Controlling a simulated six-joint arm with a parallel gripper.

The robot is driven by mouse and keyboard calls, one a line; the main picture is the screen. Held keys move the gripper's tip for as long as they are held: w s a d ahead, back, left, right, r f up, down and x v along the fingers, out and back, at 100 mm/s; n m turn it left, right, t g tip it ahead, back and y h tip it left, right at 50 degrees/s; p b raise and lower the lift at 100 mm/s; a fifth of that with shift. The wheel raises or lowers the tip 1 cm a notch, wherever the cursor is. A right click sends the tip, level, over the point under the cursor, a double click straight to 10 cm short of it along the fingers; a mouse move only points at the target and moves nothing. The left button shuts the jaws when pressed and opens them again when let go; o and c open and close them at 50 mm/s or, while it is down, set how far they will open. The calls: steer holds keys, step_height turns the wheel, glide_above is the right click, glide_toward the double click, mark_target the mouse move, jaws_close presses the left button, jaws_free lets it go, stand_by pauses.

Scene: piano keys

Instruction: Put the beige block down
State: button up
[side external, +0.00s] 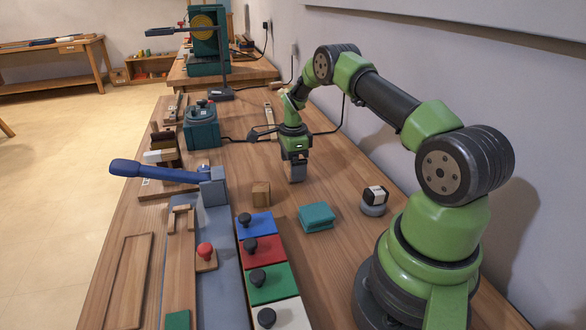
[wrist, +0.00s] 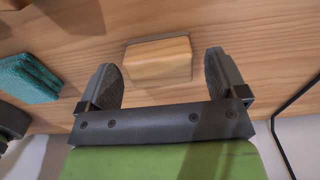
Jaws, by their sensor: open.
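The beige block (wrist: 158,62) shows in the wrist view, on the wooden tabletop between the fingertips of my gripper (wrist: 165,80). The fingers are apart, with a gap on each side of the block, so it is not clamped. In the side view my gripper (side external: 295,172) points straight down, low over the table beyond the teal cloth. The block is mostly hidden by the fingers there.
A brown wooden cube (side external: 261,193) and a folded teal cloth (side external: 317,217) lie nearby. A row of coloured keys with black knobs, including a red key (side external: 264,249), is in front. A teal box (side external: 202,125) and black cable stand behind.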

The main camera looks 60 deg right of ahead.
step_height(320, 180, up, 11)
steer(key=s+a+r+n+t, duration=0.3)
steer(key=a+r+n, duration=0.7)
steer(key=a+r, duration=0.55)
steer(key=s+a+r+n+t+y, duration=0.1)
steer(key=s+a+n+t, duration=0.1)
steer(key=s+a+n, duration=0.4)
steer(key=s+a+r+n+t+y, duration=0.1)
steer(key=s+a+n, duration=0.4)
steer(key=s, duration=0.6)
steer(key=shift+a+r+n+t, duration=0.35)
steer(key=shift+n+t, duration=0.25)
steer(key=shift+n, duration=0.4)
